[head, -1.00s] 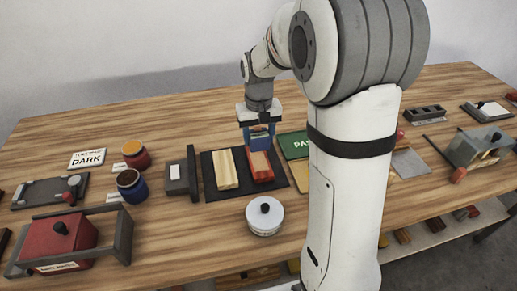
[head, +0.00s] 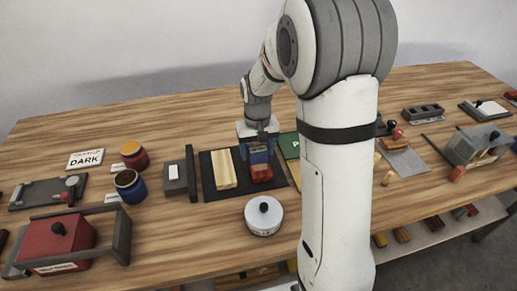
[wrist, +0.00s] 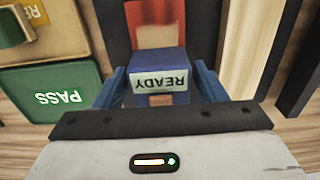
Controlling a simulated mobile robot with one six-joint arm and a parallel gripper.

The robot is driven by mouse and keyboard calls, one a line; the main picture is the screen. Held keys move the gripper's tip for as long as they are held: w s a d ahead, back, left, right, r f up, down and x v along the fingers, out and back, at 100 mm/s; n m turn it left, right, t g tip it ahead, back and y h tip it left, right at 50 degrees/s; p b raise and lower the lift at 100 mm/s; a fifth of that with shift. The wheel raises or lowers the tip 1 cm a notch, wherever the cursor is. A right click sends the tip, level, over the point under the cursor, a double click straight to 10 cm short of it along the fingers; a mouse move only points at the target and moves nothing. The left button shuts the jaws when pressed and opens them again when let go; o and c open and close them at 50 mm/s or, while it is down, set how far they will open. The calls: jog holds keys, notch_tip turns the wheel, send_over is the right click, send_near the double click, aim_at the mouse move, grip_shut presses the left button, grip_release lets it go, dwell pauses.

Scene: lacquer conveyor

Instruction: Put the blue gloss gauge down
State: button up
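The blue gloss gauge (wrist: 160,72) shows a label reading READY, upside down in the wrist view. My gripper (wrist: 160,88) has its blue fingers on either side of the gauge and appears shut on it. In the head view my gripper (head: 258,146) is over the far part of a red-painted block (head: 262,174), which lies on a black mat (head: 210,192). The red block also shows beyond the gauge in the wrist view (wrist: 155,30). Whether the gauge touches the block is hidden.
A pale wooden block (head: 224,170) lies left of the red one on the mat. A grey stand (head: 180,175) is further left, and a green PASS tray (wrist: 50,92) is on the other side. A round white tin (head: 264,216) stands in front. Paint jars (head: 130,187) are at left.

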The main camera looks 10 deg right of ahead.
aim_at(257, 148)
jog(key=shift+o, duration=0.8)
jog(key=shift+r, duration=0.3)
notch_tip(257, 148, up, 11)
jog(key=s+t, duration=0.2)
jog(key=s, duration=1.9)
jog(key=shift+d+t, duration=0.25)
jog(key=shift+t, duration=0.05)
